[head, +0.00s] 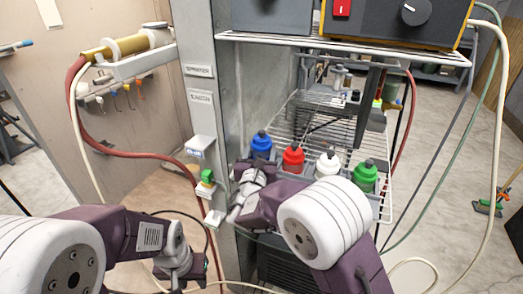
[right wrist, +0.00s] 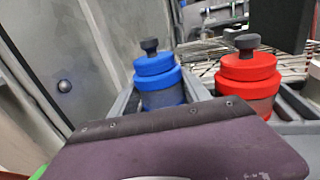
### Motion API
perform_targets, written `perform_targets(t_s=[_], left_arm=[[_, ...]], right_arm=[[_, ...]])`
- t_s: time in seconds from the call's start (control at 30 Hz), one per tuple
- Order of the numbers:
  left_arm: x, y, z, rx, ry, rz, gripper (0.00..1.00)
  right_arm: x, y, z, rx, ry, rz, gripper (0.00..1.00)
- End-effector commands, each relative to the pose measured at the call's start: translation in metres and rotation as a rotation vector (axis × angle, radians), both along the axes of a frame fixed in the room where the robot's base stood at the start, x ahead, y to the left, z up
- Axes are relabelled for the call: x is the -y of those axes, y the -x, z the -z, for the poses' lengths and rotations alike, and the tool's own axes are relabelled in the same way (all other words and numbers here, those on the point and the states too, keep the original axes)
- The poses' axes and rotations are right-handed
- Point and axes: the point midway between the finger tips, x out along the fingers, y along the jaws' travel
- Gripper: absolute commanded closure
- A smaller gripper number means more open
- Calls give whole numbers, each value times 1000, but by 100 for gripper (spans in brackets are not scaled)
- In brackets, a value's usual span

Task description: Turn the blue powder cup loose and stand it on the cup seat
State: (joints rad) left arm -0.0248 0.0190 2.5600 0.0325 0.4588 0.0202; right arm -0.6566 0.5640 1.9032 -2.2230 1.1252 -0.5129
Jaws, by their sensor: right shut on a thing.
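The blue powder cup (head: 262,143) stands upright at the left end of a row of cups, a dark knob on top. It also shows in the right wrist view (right wrist: 160,79), its foot hidden behind my purple gripper housing. My right gripper (head: 236,207) is low and left of the blue cup, beside the grey post, apart from the cup's visible upper part. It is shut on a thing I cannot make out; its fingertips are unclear. My left gripper (head: 182,268) is at the lower left, away from the cups, its jaws too unclear to read. I cannot identify the cup seat.
Red (head: 293,157), white (head: 328,163) and green (head: 365,175) cups stand right of the blue one. The grey post (head: 205,100) carries small brackets and a green-topped part (head: 207,177). Hoses hang on both sides. A wire shelf (head: 345,43) is above.

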Motion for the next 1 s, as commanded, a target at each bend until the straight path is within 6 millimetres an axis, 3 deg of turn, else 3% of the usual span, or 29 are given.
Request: perform_targets(t_s=[0.23, 0.27, 0.33, 0.67, 1.0], left_arm=[[0, 0, 1, 0, 0, 0, 64], [0, 0, 1, 0, 0, 0, 64], [0, 0, 1, 0, 0, 0, 64], [0, 0, 1, 0, 0, 0, 64], [0, 0, 1, 0, 0, 0, 64]], right_arm=[[0, 1, 6, -11, 2, -1, 100], [0, 1, 6, -12, 2, -1, 37], [0, 1, 6, -14, 3, -1, 20], [-1, 3, 9, -19, 4, -2, 20], [-11, 70, 5, -9, 3, -5, 20]])
